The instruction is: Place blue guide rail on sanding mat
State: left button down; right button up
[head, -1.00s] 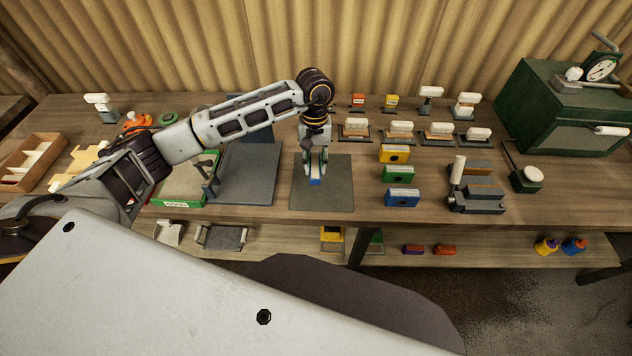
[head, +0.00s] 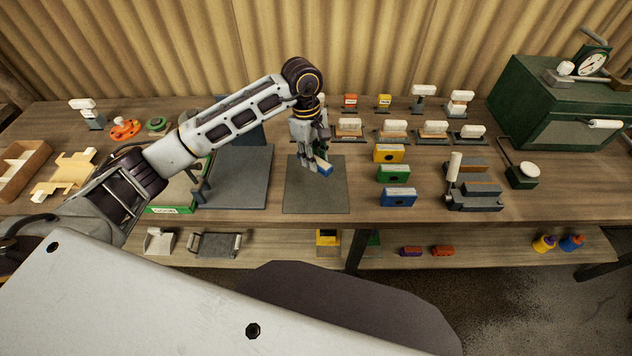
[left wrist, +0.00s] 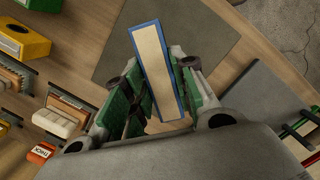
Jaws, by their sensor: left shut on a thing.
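The blue guide rail (head: 324,168) is a short bar with a blue edge and a pale face. It also shows in the left wrist view (left wrist: 155,72), lying lengthwise between the fingers. My left gripper (head: 316,160) is shut on it, over the sanding mat. The sanding mat (head: 305,199) is a flat dark grey square on the bench, left of the coloured blocks. It also shows in the left wrist view (left wrist: 112,62), beyond the rail. I cannot tell whether the rail touches the mat. My right gripper is not in view.
Yellow, green and blue blocks (head: 397,197) stand right of the mat. A dark grey plate (head: 243,180) lies left of it. White-topped holders (head: 435,130) line up behind. A green cabinet (head: 545,110) stands at the far right. The mat's front part is clear.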

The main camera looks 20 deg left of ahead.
pick_arm(q)
jog(key=n, duration=0.1)
jog(key=r+n, duration=0.1)
jog(key=n, duration=0.1)
jog(key=shift+w+d+t, duration=0.1)
jog(key=shift+t, duration=0.2)
jog(key=shift+w+r+n+t+b, duration=0.1)
jog(key=shift+r+n+t+b, duration=0.15)
jog(key=shift+n, duration=1)
jog(key=shift+r+n+t+b, duration=0.15)
jog(key=shift+r+n, duration=0.2)
jog(key=shift+n, duration=0.9)
jog(key=shift+f, duration=0.1)
send_over(316, 181)
notch_tip(316, 181, down, 5)
jog(key=shift+f+p, duration=0.1)
jog(key=shift+p, duration=0.35)
jog(key=shift+f, duration=0.45)
